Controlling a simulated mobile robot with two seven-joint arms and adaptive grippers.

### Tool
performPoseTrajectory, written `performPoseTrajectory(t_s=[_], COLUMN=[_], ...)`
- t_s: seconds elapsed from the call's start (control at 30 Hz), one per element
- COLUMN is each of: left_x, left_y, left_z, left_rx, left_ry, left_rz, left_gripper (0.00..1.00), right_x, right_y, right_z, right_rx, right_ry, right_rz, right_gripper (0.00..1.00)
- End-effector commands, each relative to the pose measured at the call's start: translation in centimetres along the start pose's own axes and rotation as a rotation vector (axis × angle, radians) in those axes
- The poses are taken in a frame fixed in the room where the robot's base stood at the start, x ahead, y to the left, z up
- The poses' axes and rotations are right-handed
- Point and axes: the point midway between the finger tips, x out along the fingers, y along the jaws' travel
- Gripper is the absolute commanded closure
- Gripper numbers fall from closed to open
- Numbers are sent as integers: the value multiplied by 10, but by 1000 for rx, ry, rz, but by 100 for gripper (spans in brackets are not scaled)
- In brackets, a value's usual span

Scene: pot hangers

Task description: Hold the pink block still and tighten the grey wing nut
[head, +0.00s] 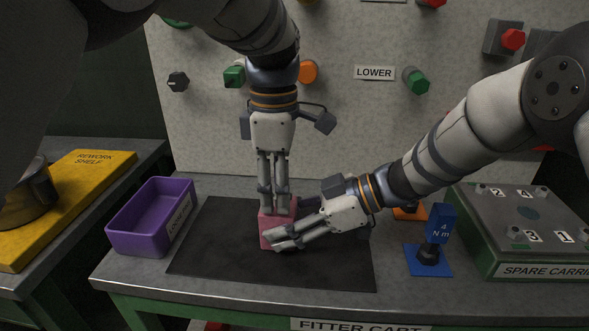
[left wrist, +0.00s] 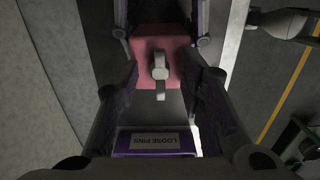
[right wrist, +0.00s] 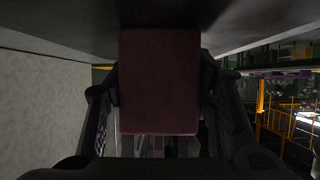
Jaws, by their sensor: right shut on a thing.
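The pink block (head: 267,238) stands on the dark mat. It also shows in the left wrist view (left wrist: 175,49) and fills the middle of the right wrist view (right wrist: 160,85). The grey wing nut (left wrist: 160,68) is on the block's top face, its wings running up and down in the left wrist view. It is hidden in the head view. My left gripper (head: 275,210) points straight down over the block, its fingers apart on either side of the nut with gaps. My right gripper (head: 276,238) comes in low from the right and is shut on the block's sides.
A purple bin (head: 130,238) labelled for loose pins stands left of the dark mat (head: 210,255). To the right are an orange item (head: 409,212), a blue 4 Nm tool (head: 438,225) on a blue pad and a grey spare carrier (head: 530,232). A panel with knobs rises behind.

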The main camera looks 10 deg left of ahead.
Motion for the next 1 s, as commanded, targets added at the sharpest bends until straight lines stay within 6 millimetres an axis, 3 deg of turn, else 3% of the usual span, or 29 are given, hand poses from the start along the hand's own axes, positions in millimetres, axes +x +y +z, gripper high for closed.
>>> performPoseTrajectory(t_s=[0.07,0.23,0.4,0.53,0.6,0.63,0.7,0.73,1.0], left_x=[0,-1,-1,-1,-1,-1,-1,-1,-1], left_y=[0,0,0,0,0,0,0,0,0], left_z=[0,0,0,0,0,0,0,0,0], left_rx=[0,0,12,251,241,240,239,239,238], left_ry=[0,0,0,-3,0,0,0,0,0], left_rz=[0,1,1,0,0,0,0,0,0], left_gripper=[65,100,100,100,100,84,68,65,65], right_x=[0,0,0,0,0,0,0,0,0], right_y=[0,0,0,0,0,0,0,0,0], right_z=[0,0,0,0,0,0,0,0,0], right_rx=[0,0,0,0,0,0,0,0,0], right_ry=[0,0,0,0,0,0,0,0,0], right_rz=[0,0,0,0,0,0,0,0,0], right_gripper=[100,100,100,100,100,100,100,100,100])
